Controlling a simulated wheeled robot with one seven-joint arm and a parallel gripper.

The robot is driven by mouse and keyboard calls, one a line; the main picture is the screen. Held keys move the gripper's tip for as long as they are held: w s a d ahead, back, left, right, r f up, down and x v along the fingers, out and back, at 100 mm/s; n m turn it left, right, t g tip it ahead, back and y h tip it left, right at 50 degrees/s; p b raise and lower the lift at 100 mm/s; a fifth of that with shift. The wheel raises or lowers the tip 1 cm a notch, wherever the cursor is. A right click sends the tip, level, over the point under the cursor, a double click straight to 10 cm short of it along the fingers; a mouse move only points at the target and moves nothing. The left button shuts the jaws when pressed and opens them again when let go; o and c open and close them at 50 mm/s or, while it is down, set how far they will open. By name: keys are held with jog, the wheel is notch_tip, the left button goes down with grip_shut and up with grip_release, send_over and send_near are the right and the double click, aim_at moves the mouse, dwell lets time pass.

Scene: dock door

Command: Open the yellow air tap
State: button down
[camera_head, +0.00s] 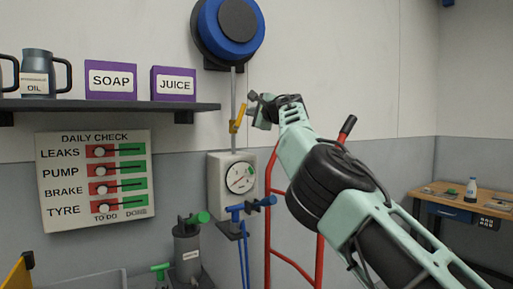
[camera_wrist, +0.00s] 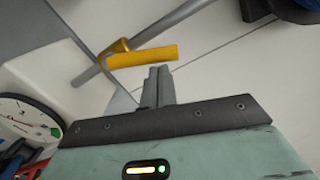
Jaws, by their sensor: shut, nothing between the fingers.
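The yellow air tap (camera_head: 236,123) sits on a thin vertical grey pipe (camera_head: 233,84) between the blue reel above and the gauge box below. Its yellow lever slants up and to the right, at an angle to the pipe. In the wrist view the yellow lever (camera_wrist: 143,57) lies just beyond my fingertips. My gripper (camera_head: 252,98) is just right of the lever's upper end in the head view. Its fingers are together and empty, and they also show in the wrist view (camera_wrist: 158,72). I cannot tell whether the fingertips touch the lever.
A blue hose reel (camera_head: 230,22) hangs above. A shelf (camera_head: 130,105) with purple boxes is to the left. A red hand truck (camera_head: 270,225) stands behind my arm.

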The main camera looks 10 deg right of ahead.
jog(key=shift+s+a+r+n+b, duration=0.15)
jog(key=shift+a+r+n+b, duration=0.15)
jog(key=shift+a+n+b, duration=0.25)
jog(key=shift+s+a+r+n+b, duration=0.15)
jog(key=shift+a+r+n+b, duration=0.15)
jog(key=shift+n+b, duration=0.35)
jog(key=shift+a, duration=0.1)
